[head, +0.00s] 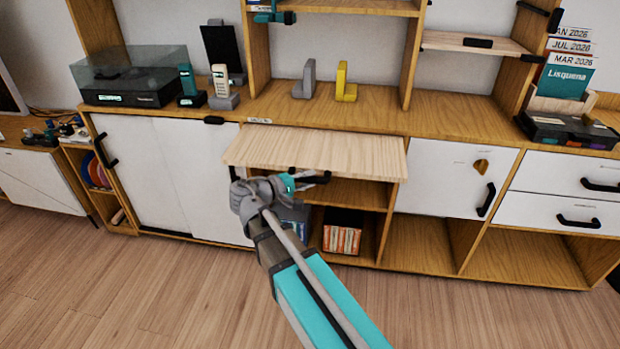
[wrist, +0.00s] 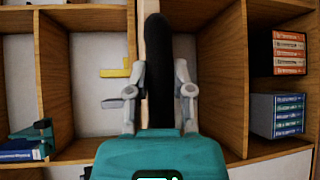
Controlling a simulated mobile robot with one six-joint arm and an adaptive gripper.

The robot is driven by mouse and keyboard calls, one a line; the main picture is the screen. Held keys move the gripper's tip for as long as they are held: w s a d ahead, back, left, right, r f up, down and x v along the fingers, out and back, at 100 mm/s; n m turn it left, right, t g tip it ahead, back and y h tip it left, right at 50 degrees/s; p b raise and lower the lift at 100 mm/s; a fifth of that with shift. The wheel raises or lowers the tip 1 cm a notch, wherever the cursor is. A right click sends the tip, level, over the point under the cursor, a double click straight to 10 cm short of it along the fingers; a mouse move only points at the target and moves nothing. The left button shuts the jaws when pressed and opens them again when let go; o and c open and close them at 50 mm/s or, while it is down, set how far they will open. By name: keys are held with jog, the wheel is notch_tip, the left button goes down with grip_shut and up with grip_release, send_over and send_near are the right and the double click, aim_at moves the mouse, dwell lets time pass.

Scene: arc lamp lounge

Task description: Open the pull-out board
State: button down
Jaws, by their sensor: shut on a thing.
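The pull-out board (head: 315,150) is a pale wooden panel that sticks out from the cabinet front, below the countertop and above an open compartment. In the wrist view its pale edge (wrist: 140,40) shows as a narrow upright strip. A black bar handle (wrist: 157,70) is on its front edge; part of it also shows in the head view (head: 322,179). My gripper (wrist: 158,92) is shut on the handle, with a finger on each side of it. In the head view my gripper (head: 298,182) is at the board's front edge, left of its middle.
Below the board are red-and-white boxes (head: 343,232) and blue boxes (wrist: 275,115). A white sliding door (head: 160,170) is to the left and a white door (head: 447,180) to the right. Grey (head: 305,80) and yellow (head: 346,82) bookends stand on the countertop. Floor in front is clear.

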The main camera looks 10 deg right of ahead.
jog(key=shift+w+a, duration=0.1)
jog(key=shift+w, duration=0.05)
jog(key=shift+c, duration=2.4)
grip_release()
